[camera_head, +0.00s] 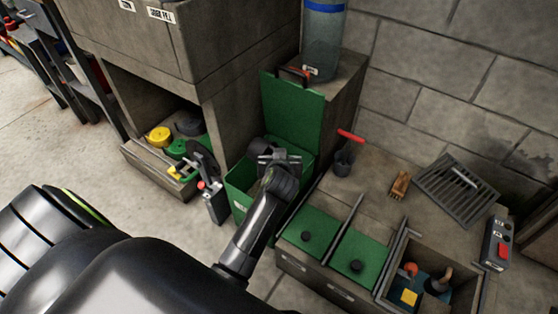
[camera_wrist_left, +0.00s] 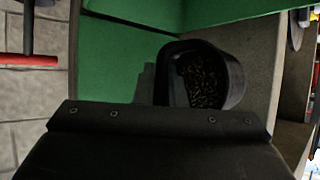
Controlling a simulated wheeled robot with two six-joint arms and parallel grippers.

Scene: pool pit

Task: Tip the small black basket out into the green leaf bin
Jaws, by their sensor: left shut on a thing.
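The small black basket (camera_head: 261,145) is in my left gripper (camera_head: 268,157), over the opening of the green leaf bin (camera_head: 240,182). My left gripper is shut on it. In the left wrist view the basket (camera_wrist_left: 238,78) shows its open mouth, with dark, grainy contents (camera_wrist_left: 205,80) inside. I cannot tell how far it is tilted. The bin's green lid (camera_head: 292,112) stands open behind the basket. My gripper and arm hide much of the bin's inside. My right gripper is not in view.
A stone shelf with a yellow lid (camera_head: 159,137) and other items is left of the bin. To the right, a counter holds green hatches (camera_head: 311,233), a small dark pot (camera_head: 343,163), a brush (camera_head: 400,185), a metal grate (camera_head: 457,188) and a control box (camera_head: 497,243).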

